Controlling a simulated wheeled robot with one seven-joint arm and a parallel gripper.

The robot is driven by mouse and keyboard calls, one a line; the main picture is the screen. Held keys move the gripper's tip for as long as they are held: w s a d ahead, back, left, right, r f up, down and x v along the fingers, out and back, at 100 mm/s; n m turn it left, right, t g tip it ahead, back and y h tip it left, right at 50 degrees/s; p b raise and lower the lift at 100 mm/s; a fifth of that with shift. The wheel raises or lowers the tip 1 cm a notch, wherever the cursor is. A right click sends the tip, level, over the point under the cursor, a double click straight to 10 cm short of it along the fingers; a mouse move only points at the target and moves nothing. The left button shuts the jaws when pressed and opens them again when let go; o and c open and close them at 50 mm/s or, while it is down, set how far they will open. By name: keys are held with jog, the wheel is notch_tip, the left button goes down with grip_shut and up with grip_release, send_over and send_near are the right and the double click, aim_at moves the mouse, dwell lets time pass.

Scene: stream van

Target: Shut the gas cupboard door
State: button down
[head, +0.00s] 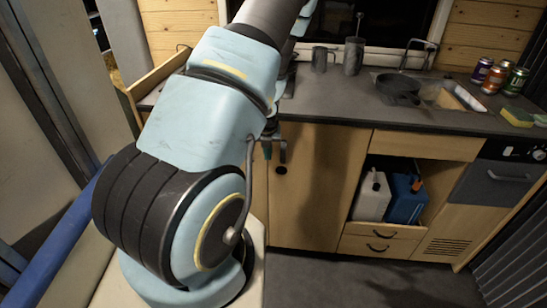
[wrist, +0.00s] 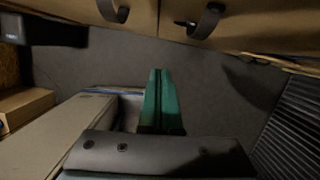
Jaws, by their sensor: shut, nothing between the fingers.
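A light wooden cupboard door (head: 318,185) shows under the worktop in the head view, with a small dark round fitting (head: 281,169) near its upper left. I cannot tell if it is the gas cupboard door; it looks about flush with the front, but my arm hides its left side. My gripper (head: 267,153) is mostly hidden behind my arm, in front of the door's upper left. In the wrist view, the green fingers (wrist: 160,95) are shut with nothing between them, over dark floor. Two dark curved handles (wrist: 113,10) (wrist: 207,20) show on wooden fronts at the top.
An open compartment to the right holds a white canister (head: 372,196) and a blue canister (head: 405,200), above a drawer (head: 380,246). The worktop (head: 330,98) carries mugs, a pan (head: 398,88) and several cans. Dark floor (head: 350,280) in front is clear. A blue bar (head: 60,240) stands left.

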jog(key=s+a+r+n+t+p, duration=0.1)
jog(key=s+a+r+n+p, duration=0.1)
jog(key=r+n, duration=0.5)
jog(key=s+a+r+n+p, duration=0.1)
jog(key=a+r+n, duration=0.1)
jog(key=r+n, duration=0.5)
jog(key=s+r+n+g, duration=0.1)
jog(key=s+r+n, duration=0.4)
jog(key=n, duration=0.5)
jog(key=s+r+n+g, duration=0.1)
jog(key=s+r+n, duration=0.4)
jog(key=s+n, duration=0.5)
jog(key=shift+s+d+r+n+b, duration=0.15)
jog(key=shift+s+d+n+b, duration=0.1)
jog(key=shift+n+b, duration=0.2)
